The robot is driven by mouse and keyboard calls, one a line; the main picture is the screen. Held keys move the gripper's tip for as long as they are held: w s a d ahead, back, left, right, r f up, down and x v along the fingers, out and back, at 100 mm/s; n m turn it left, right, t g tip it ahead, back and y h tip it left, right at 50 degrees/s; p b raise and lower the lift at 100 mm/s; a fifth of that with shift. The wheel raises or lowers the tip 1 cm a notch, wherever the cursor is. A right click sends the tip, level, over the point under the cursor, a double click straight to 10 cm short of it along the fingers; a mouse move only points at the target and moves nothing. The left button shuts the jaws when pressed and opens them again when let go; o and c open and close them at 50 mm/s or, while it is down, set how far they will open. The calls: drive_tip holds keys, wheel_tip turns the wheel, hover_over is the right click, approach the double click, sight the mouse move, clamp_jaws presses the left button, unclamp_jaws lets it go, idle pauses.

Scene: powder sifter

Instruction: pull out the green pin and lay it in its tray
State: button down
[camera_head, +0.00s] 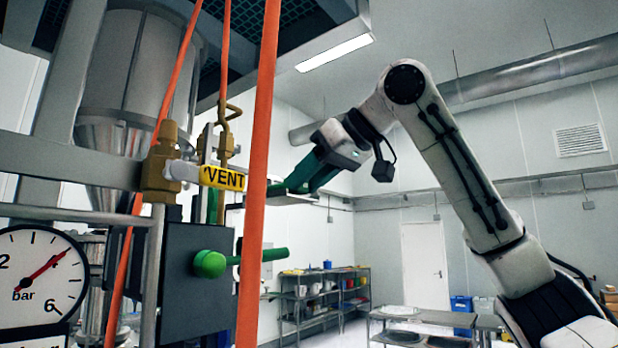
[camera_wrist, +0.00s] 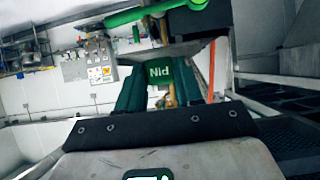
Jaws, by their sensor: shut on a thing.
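My gripper (camera_head: 297,182) is at the middle of the head view, right of the orange hose. In the wrist view its two dark green fingers (camera_wrist: 161,88) are shut on the green pin (camera_wrist: 159,72), whose head carries upside-down "PIN" lettering.
An orange hose (camera_head: 258,160) hangs close to my gripper. A green lever with a round knob (camera_head: 209,264) sticks out below; a green rod (camera_wrist: 143,13) also shows in the wrist view.

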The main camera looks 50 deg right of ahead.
drive_tip(key=shift+f, duration=0.3)
drive_tip(key=c, duration=0.7)
unclamp_jaws()
drive_tip(key=shift+o, duration=0.2)
drive_tip(key=b+v, duration=0.2)
drive_tip(key=v, duration=0.8)
drive_tip(key=shift+s+r+b, duration=0.2)
drive_tip(key=shift+s+b, duration=0.15)
